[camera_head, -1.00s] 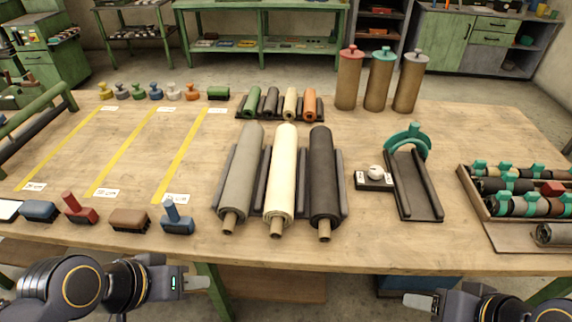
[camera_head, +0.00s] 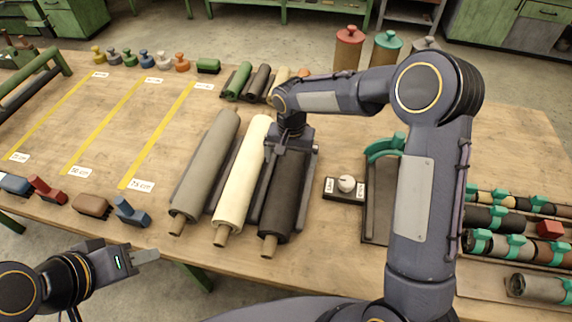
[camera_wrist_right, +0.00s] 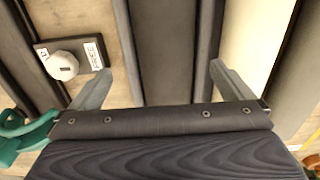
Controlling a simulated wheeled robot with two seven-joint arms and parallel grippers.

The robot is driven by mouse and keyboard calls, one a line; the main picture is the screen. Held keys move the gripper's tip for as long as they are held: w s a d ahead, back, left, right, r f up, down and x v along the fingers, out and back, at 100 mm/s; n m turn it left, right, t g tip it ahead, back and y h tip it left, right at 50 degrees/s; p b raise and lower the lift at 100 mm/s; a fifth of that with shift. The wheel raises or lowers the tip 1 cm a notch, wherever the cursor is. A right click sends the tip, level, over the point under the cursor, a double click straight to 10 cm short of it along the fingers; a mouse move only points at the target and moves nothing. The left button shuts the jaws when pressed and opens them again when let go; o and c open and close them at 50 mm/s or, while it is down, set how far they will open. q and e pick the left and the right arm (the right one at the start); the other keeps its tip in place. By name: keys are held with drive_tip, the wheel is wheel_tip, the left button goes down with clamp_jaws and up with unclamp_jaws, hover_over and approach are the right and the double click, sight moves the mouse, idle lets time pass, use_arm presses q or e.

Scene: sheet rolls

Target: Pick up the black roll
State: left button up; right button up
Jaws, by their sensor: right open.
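The black roll (camera_head: 284,205) lies on the table, the rightmost of three long rolls in a dark rack, with a brown core end toward me. My right gripper (camera_head: 291,152) is over its far part, open, and hides that far end. In the right wrist view the black roll (camera_wrist_right: 165,50) runs between the two spread fingers of my right gripper (camera_wrist_right: 162,88). I cannot tell whether the fingers reach down beside it. My left gripper (camera_head: 146,256) is off the table's front edge at lower left, seen side-on; its opening is unclear.
The cream roll (camera_head: 243,180) and grey roll (camera_head: 207,165) lie to the left, close by. A small box with a white knob (camera_head: 346,184) is just right of the rack. A teal-ended cradle (camera_head: 385,150) is partly behind my right arm. A tray of strapped rolls (camera_head: 510,218) is at right.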

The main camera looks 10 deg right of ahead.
sight(287, 165)
drive_tip(key=f, duration=0.2)
drive_tip(key=f+p, duration=0.1)
drive_tip(key=f, duration=0.2)
drive_tip(key=f+p, duration=0.1)
drive_tip(key=f, duration=0.1)
drive_tip(key=shift+w+a+f, duration=0.15)
drive_tip(key=shift+w+a, duration=0.2)
drive_tip(key=shift+w, duration=0.05)
drive_tip(key=shift+f, duration=0.35)
drive_tip(key=c, duration=2)
drive_tip(key=shift+w+r, duration=0.15)
drive_tip(key=shift+r, duration=0.05)
